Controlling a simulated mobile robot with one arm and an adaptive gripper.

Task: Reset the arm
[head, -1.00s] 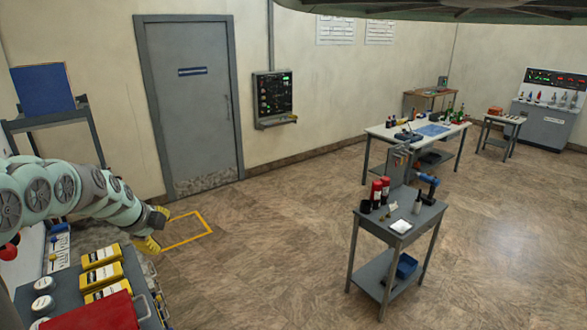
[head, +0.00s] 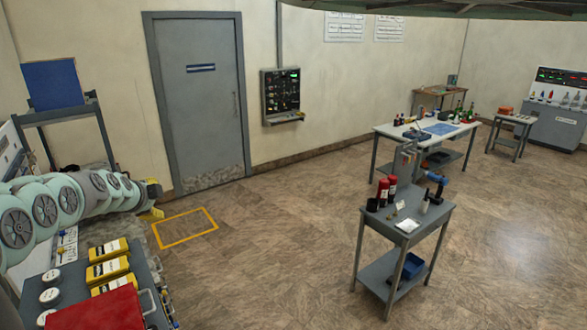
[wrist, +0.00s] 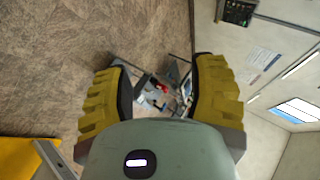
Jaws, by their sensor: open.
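My arm comes in from the left edge of the head view, its pale green links stretched toward the door. My gripper (head: 152,200) is at its end, small and partly hidden behind the wrist links. In the wrist view my gripper (wrist: 155,92) shows two yellow ribbed fingers set wide apart, with nothing between them. The far tables show small and distant through the gap. The picture there is turned sideways, with the floor on the left and the wall on the right.
A grey cart (head: 75,284) with yellow boxes (head: 108,268) and a red case (head: 95,312) stands below my arm. A yellow floor outline (head: 185,228) lies before the grey door (head: 200,100). A small grey table (head: 425,230) stands right of centre. The floor between is clear.

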